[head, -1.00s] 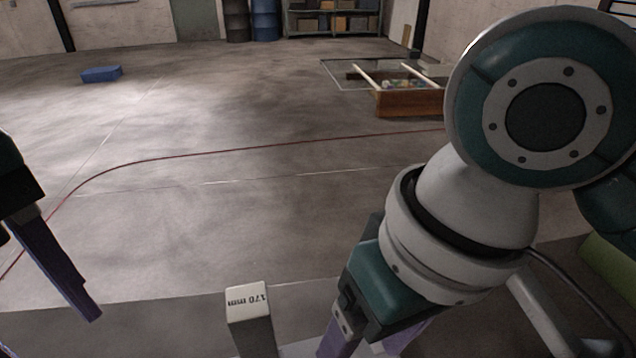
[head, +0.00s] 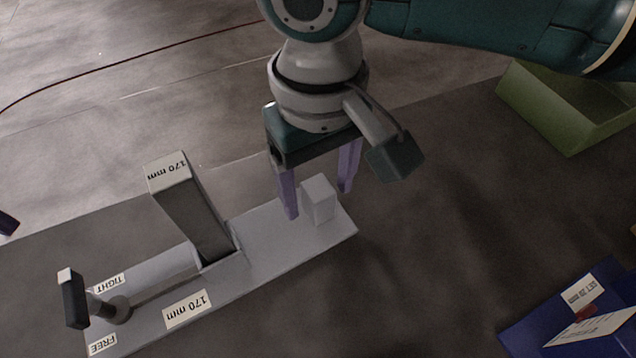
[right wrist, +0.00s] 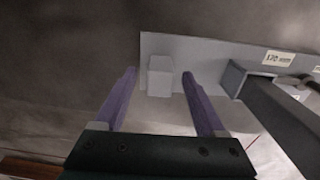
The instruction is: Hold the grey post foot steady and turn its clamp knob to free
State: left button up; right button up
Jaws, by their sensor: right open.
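The grey post foot (head: 270,245) is a long flat plate with a tilted-looking post (head: 192,215) marked 170 mm. A small upright block (head: 319,202) stands at its right end. The clamp knob (head: 75,300), a dark bar with a white tip, is at the left end by the TIGHT and FREE labels; its white tip lies toward the TIGHT side. My right gripper (head: 317,203) is open, its purple fingers on either side of the block; the right wrist view shows the block (right wrist: 160,77) between the fingertips, with no clear contact. Only a tip of my left gripper (head: 7,222) shows.
A green bin (head: 570,110) stands at the upper right. A blue bin (head: 530,335) with labelled items is at the lower right. The dark table surface between the foot and these bins is clear.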

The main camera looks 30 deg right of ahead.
jog(key=shift+f, duration=0.65)
grip_shut()
dwell(0.9)
